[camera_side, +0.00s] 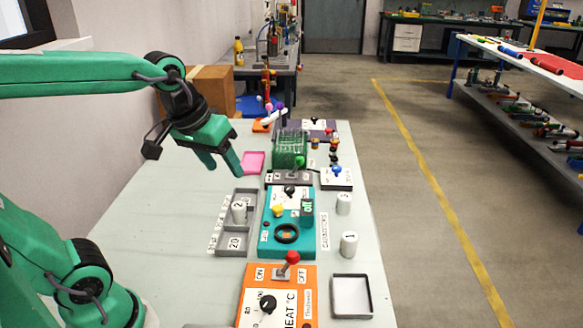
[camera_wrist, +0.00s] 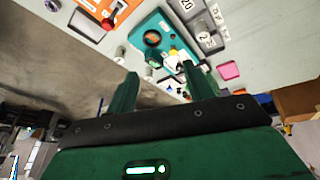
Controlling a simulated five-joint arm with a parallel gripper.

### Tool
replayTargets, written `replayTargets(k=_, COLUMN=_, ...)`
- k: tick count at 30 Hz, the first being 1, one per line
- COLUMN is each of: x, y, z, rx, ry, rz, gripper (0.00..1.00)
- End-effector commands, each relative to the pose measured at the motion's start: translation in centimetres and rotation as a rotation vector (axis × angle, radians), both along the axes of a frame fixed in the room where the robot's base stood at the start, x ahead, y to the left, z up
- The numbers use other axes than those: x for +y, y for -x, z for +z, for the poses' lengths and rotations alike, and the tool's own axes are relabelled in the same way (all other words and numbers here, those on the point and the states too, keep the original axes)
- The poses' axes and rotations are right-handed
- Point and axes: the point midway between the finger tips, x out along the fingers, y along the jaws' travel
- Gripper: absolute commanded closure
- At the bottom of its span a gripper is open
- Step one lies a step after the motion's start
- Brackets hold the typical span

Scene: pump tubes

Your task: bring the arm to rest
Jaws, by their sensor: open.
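My gripper (camera_side: 224,166) hangs in the air over the left part of the grey-green table (camera_side: 150,215), tilted down and to the right. Its two green fingers are apart with nothing between them. In the wrist view the fingers (camera_wrist: 162,82) also stand apart and empty. My arm reaches in from the left, raised above the table. The gripper is to the left of the pink tray (camera_side: 254,161) and touches nothing that I can see.
A teal panel (camera_side: 268,238), an orange heat panel (camera_side: 250,284) with a red-knobbed lever, and a grey rack (camera_side: 222,241) holding a numbered cylinder (camera_side: 239,211) stand on the table. Two loose cylinders (camera_side: 349,244) (camera_side: 343,204) and a white-floored tray (camera_side: 369,297) are at right. The table's left is bare.

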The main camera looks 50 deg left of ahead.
Motion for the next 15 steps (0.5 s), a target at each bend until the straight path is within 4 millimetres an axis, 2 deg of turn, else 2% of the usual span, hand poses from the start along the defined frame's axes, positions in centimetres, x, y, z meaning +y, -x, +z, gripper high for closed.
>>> replayTargets(k=1, x=-0.2, y=1.0, z=-0.2, rx=-0.016, ry=-0.014, rz=-0.039, gripper=0.48)
replayTargets(k=6, x=-0.7, y=3.7, z=-1.1, rx=-0.056, ry=-0.064, rz=-0.163, gripper=0.48)
replayTargets(k=15, x=-1.1, y=6.1, z=-2.3, rx=-0.094, ry=-0.117, rz=-0.282, gripper=0.48)
